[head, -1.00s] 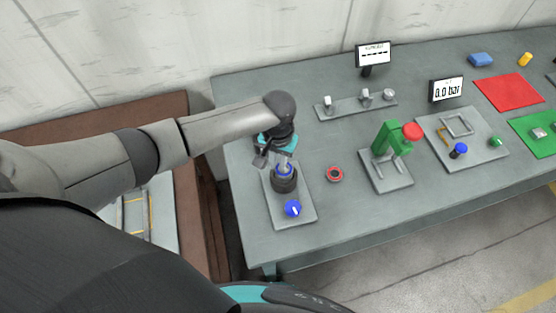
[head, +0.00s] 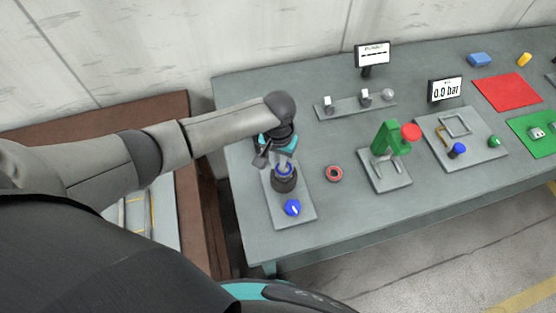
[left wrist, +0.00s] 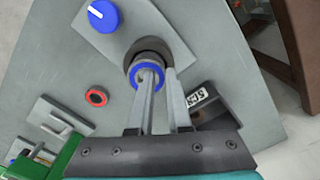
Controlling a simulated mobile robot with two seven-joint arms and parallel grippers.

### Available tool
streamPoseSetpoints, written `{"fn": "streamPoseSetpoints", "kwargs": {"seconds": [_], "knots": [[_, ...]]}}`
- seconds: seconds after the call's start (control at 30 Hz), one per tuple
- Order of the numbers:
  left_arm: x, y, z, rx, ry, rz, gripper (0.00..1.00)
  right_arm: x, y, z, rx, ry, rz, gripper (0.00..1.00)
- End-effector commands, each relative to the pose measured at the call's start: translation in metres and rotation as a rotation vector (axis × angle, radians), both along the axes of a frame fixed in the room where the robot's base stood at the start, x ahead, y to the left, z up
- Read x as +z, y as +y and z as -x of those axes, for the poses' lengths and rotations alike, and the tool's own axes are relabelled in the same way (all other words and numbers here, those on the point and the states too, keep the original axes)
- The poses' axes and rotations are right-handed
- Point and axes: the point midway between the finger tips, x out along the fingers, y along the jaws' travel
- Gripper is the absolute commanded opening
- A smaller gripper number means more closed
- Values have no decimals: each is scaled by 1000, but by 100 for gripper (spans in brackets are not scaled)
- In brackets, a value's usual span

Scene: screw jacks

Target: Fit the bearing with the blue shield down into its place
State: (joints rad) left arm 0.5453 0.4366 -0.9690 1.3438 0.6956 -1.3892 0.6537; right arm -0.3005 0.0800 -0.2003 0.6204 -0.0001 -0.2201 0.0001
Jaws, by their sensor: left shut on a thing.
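The bearing with a blue ring face (head: 284,169) is at the tips of my left gripper (head: 284,166), which is shut on it. It also shows in the left wrist view (left wrist: 134,76), its blue face toward that camera. A dark round housing (head: 284,183) stands on a grey plate (head: 295,214). In the left wrist view the housing (left wrist: 153,48) lies right behind the bearing. The bearing is at the housing's mouth; I cannot tell how deep it sits. My right gripper is not in view.
A blue knob (head: 292,208) is on the same plate. A red ring (head: 334,173) lies on the table to the right.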

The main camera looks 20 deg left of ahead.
Motion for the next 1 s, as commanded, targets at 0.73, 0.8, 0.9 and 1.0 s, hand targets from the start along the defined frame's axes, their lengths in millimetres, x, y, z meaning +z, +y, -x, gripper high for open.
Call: {"fn": "streamPoseSetpoints", "kwargs": {"seconds": [0.73,0.8,0.9,1.0], "knots": [[-13,0,0,1,0,1,0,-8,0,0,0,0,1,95],[-15,0,0,1,0,2,0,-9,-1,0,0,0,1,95],[-17,-1,0,1,0,2,0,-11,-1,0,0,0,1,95],[-20,0,0,1,0,2,0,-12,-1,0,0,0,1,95]]}}
